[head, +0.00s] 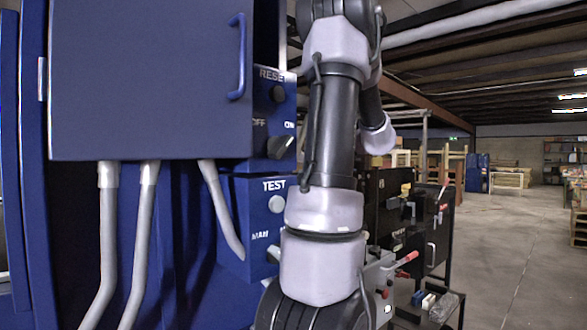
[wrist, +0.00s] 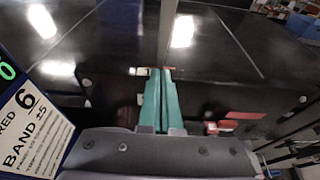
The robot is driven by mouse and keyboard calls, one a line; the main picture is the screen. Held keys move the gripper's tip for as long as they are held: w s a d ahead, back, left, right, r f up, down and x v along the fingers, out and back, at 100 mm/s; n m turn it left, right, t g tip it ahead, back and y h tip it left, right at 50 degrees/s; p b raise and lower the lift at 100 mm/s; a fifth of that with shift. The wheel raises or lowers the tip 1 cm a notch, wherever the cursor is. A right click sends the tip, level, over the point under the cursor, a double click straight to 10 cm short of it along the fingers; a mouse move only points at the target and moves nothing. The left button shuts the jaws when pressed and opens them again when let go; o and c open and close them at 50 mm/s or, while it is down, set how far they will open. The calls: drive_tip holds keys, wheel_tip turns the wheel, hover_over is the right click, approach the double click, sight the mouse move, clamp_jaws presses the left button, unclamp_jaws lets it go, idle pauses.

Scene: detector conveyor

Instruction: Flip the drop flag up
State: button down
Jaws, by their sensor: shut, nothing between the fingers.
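My gripper (wrist: 161,72) shows in the wrist view as two teal fingers pressed together, with nothing between them. Its tips point at a dark, glossy surface (wrist: 110,45). A small pale piece with a reddish edge (wrist: 139,71) lies just left of the tips; I cannot tell whether they touch it. I cannot say for certain which piece is the drop flag. A red part (wrist: 236,118) is to the right of the fingers, apart from them. In the head view my arm crosses the middle and my gripper cannot be made out.
A blue cabinet (head: 150,80) with grey conduits fills the left of the head view. Its side panel has a RESET button (head: 278,93), a dark knob (head: 281,147) and a TEST button (head: 276,204). A red-handled lever (head: 405,258) is right of my arm. Open floor (head: 500,240) lies right.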

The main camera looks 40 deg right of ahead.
drive_tip(key=x, duration=1)
drive_tip(key=shift+w, duration=0.1)
